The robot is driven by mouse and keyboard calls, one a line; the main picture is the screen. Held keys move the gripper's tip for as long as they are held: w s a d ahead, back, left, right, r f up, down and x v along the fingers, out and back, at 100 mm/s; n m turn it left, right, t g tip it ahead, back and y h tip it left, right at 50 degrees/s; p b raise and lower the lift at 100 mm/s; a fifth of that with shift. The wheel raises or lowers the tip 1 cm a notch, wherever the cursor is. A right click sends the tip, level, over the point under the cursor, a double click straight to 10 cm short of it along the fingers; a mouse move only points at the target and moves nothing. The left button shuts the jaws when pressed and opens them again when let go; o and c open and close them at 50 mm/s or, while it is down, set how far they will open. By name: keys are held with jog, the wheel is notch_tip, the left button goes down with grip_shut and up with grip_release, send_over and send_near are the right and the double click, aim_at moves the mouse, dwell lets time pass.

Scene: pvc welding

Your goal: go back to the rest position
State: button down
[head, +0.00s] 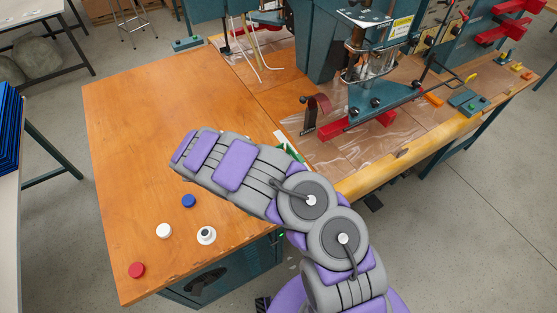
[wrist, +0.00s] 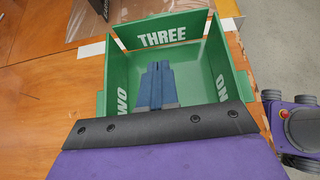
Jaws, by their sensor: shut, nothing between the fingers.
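In the wrist view, my gripper (wrist: 157,88) shows as two blue-grey fingers lying close together, shut and empty. The fingers appear over the inside of a green bin (wrist: 201,65). The bin's walls are marked THREE at the far side, TWO at the left and, partly covered, ON at the right. My wrist's dark edge and purple cover hide the near side of the bin. I cannot tell how high the fingers are above its floor. In the head view, my arm spans the table, hides the fingers and covers most of the green bin (head: 288,148).
On the wooden table (head: 130,130) are a blue cap (head: 188,200), a white cap (head: 163,230), a white ring-like part (head: 206,235) and a red cap (head: 136,270). A machine with a red base (head: 340,124) stands beyond my arm. The table's left part is clear.

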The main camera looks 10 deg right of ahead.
jog(key=s+d+r+m+g, duration=0.2)
jog(key=s+d+r+m, duration=0.2)
jog(key=r, duration=0.3)
jog(key=s+d+r+m+g+y, duration=0.1)
jog(key=s+d+r+m, duration=0.3)
jog(key=r, duration=0.4)
jog(key=s+d+r+m+g, duration=0.2)
jog(key=s+d+r+m, duration=0.1)
jog(key=d+r, duration=0.3)
jog(key=s+r+m+g+y, duration=0.1)
jog(key=s+r+m+y, duration=0.25)
jog(key=s, duration=0.45)
jog(key=s+r+m+y, duration=0.2)
jog(key=s+r+m, duration=0.2)
jog(key=s, duration=0.4)
jog(key=s+a+m+y, duration=0.1)
jog(key=s+a+y, duration=0.1)
jog(key=s+a, duration=0.2)
jog(key=s+a+m+y+b, duration=0.1)
jog(key=s+a, duration=0.3)
jog(key=s, duration=0.5)
jog(key=shift+a+m+t+y, duration=0.15)
jog(key=shift+m+t+y, duration=0.25)
jog(key=shift+m+y, duration=0.15)
